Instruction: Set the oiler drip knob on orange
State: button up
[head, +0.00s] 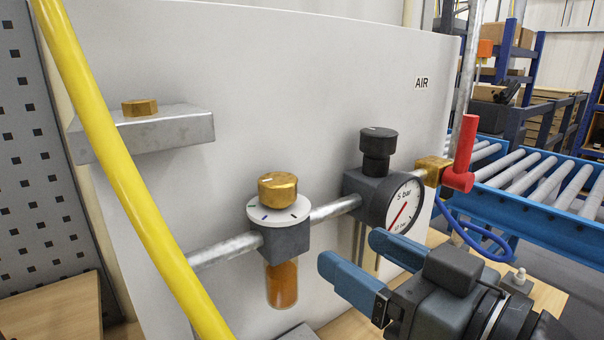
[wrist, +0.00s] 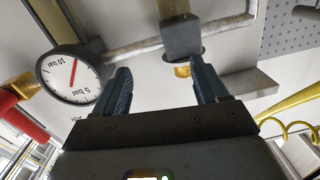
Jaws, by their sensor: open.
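The oiler drip knob (head: 278,188) is a brass knob on top of a white dial disc (head: 280,213) with small coloured marks. Green and blue marks show on the disc; I cannot make out an orange one or which mark the knob points at. Below it are a grey block (head: 286,243) and an amber oil bowl (head: 282,285). My gripper (head: 350,252) is open and empty, to the right of the oiler and below the gauge, apart from both. In the wrist view, the picture is upside down; the brass knob (wrist: 182,71) shows partly between my fingers (wrist: 163,80).
A pressure gauge (head: 400,205) with a black knob (head: 378,142) sits right of the oiler on the same pipe (head: 225,253). A red valve handle (head: 463,155) is farther right. A yellow hose (head: 120,165) crosses at left. A metal shelf (head: 150,132) carries a brass hex piece.

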aim_at(291, 189)
jog(key=a+r+n+b, duration=0.1)
jog(key=b, duration=0.1)
jog(key=w+a+r+y+b, duration=0.1)
jog(key=a+r, duration=0.1)
jog(key=a+r+n+g+y+b, duration=0.1)
jog(key=r+b, duration=0.1)
jog(key=shift+w+a+n+b, duration=0.2)
jog(key=shift+w+n+b, duration=0.1)
jog(key=shift+w, duration=0.1)
jog(key=x, duration=0.4)
jog(key=shift+a+r+p, duration=0.1)
jog(key=shift+r+p, duration=0.2)
jog(key=shift+p, duration=0.05)
jog(key=shift+w+a, duration=0.35)
jog(key=shift+w, duration=0.1)
jog(key=shift+c, duration=0.5)
jog(key=c, duration=1)
jog(key=shift+o, duration=0.2)
